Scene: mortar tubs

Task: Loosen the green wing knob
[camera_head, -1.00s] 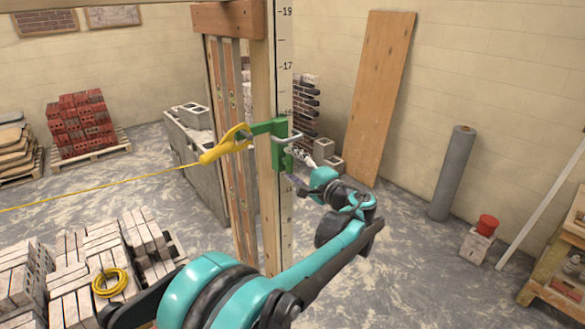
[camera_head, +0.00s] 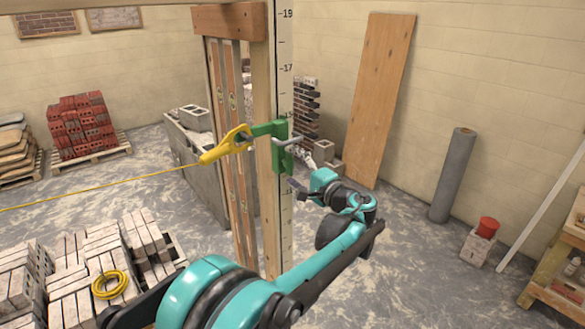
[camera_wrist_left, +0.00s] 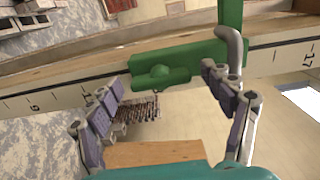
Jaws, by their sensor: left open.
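The green wing knob (camera_wrist_left: 158,77) shows in the left wrist view as a rounded boss with a flat wing, on a green clamp body (camera_wrist_left: 185,58). In the head view the green clamp (camera_head: 283,160) sits on the upright marked pole; I cannot make out the knob there. A bent grey bar (camera_wrist_left: 231,47) sticks out of the clamp and also shows in the head view (camera_head: 289,141). My left gripper (camera_wrist_left: 160,83) is open, its fingers spread on either side of the knob, no contact visible. In the head view it (camera_head: 300,188) is just below the clamp. My right gripper is out of view.
A yellow line holder (camera_head: 226,146) hooks onto the clamp's left arm, its yellow line running left. The marked pole (camera_head: 286,225) stands by a timber frame. A plank (camera_head: 378,100) leans on the wall behind. Brick piles (camera_head: 95,255) stand lower left.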

